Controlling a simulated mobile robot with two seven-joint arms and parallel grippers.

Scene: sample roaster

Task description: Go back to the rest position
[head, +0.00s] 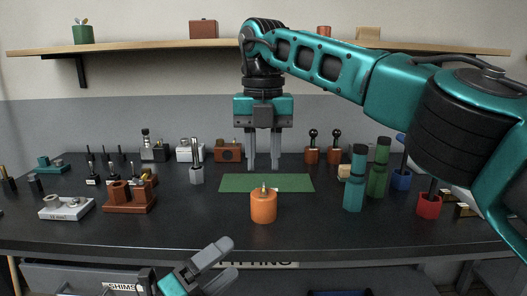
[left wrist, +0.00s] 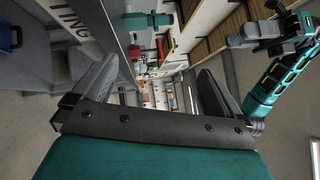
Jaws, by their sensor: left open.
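My left gripper (head: 228,265) is low at the front, below the table's front edge in the head view, apart from the things on the table. In the left wrist view its two fingers (left wrist: 155,85) are wide apart with nothing between them. My right gripper (head: 264,165) points down above the green mat (head: 290,183) at the middle of the table. Its fingers are apart and I see nothing between them. An orange pot-like holder (head: 263,208) with a small brass-coloured piece on top stands in front of the mat.
The dark table (head: 200,232) carries a brown block (head: 130,198) and a white block (head: 66,207) at left. Teal (head: 355,180) and green (head: 379,168) cylinders and a red holder (head: 428,206) stand at right. A wooden shelf (head: 140,47) runs behind. Drawers are below.

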